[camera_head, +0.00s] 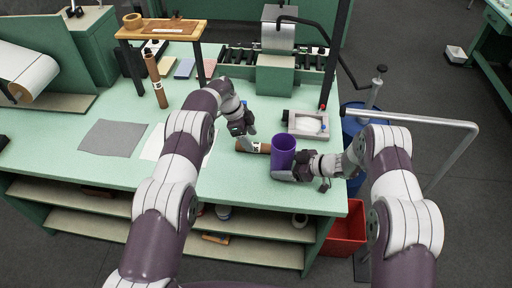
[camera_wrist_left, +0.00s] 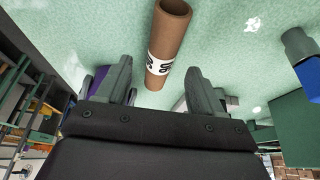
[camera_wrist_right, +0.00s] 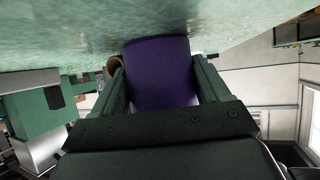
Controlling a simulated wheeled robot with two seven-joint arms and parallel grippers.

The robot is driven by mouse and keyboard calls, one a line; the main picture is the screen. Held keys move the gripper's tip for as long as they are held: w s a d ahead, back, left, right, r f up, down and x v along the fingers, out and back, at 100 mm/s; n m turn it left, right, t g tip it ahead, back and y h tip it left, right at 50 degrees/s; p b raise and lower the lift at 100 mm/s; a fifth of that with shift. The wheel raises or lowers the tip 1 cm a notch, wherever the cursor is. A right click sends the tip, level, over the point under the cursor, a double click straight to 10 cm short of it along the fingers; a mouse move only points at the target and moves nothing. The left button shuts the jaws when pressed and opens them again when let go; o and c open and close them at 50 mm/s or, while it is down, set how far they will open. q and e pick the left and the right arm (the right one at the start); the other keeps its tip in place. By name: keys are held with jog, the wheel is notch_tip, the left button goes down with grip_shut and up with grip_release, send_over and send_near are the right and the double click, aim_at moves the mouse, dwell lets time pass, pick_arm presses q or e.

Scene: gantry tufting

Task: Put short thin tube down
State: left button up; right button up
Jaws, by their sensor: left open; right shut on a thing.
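A short brown tube (camera_head: 246,147) with a white printed label lies on its side on the green table. It also shows in the left wrist view (camera_wrist_left: 168,42), beyond the fingertips. My left gripper (camera_head: 251,136) is open and empty, close to the tube; the left wrist view shows its two fingers (camera_wrist_left: 157,85) spread apart. My right gripper (camera_head: 283,174) is shut on a purple open-topped cylinder (camera_head: 284,152), which looks upright. The cylinder fills the space between the fingers in the right wrist view (camera_wrist_right: 160,75). It hides the tube's right end in the head view.
A longer brown tube (camera_head: 155,82) stands at the left by a wooden shelf (camera_head: 165,30). A grey sheet (camera_head: 112,137) lies at left. A red bin (camera_head: 345,235) is below the table's right edge.

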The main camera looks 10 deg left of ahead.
aim_at(254, 144)
pick_arm(q)
jog(key=x, duration=0.4)
jog(key=shift+w+d, duration=0.1)
jog(key=c, duration=1.2)
jog(key=shift+r, duration=0.15)
notch_tip(254, 144, up, 10)
jog(key=shift+f, duration=0.1)
